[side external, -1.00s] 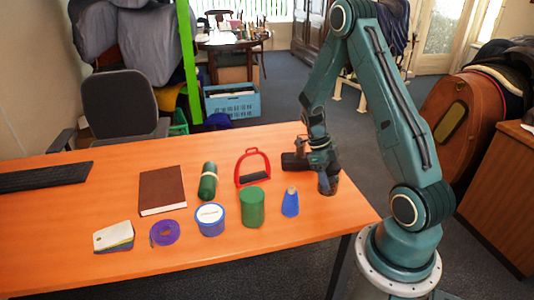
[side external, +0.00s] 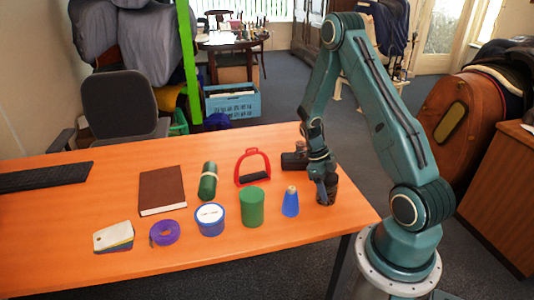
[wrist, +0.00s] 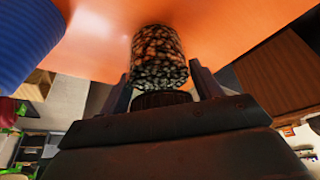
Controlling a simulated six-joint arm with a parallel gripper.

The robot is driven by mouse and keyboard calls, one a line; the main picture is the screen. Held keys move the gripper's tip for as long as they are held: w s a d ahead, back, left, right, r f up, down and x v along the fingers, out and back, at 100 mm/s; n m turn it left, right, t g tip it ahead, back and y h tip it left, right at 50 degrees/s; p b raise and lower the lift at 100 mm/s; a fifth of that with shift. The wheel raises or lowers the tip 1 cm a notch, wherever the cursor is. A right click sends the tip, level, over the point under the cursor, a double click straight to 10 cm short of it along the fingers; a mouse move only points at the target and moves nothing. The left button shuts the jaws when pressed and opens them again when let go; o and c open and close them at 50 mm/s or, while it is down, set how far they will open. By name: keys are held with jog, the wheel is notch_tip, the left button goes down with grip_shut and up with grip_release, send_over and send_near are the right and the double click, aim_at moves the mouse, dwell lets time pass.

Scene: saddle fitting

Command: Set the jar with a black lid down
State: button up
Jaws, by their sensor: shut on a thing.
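The jar with a black lid (side external: 327,194) is at the right end of the orange table in the side view. In the wrist view the jar (wrist: 159,55) shows dark, pebble-like contents, and its black lid (wrist: 162,99) is towards my gripper. My gripper (side external: 323,178) points down and is shut on the jar, one finger on each side; the fingers also show in the wrist view (wrist: 162,84). The jar looks upright, with its base at or very near the tabletop. I cannot tell whether it touches.
A black object (side external: 294,161) lies behind, near a red stirrup (side external: 252,166). The table (side external: 345,222) is bare between the jar and the front right edge.

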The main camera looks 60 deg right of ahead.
jog(key=shift+f, duration=0.15)
jog(key=o, duration=1.3)
jog(key=shift+o, duration=0.2)
jog(key=v, duration=1.2)
jog(key=shift+w, duration=0.1)
jog(key=shift+a+r, duration=0.1)
jog(key=shift+r, duration=0.15)
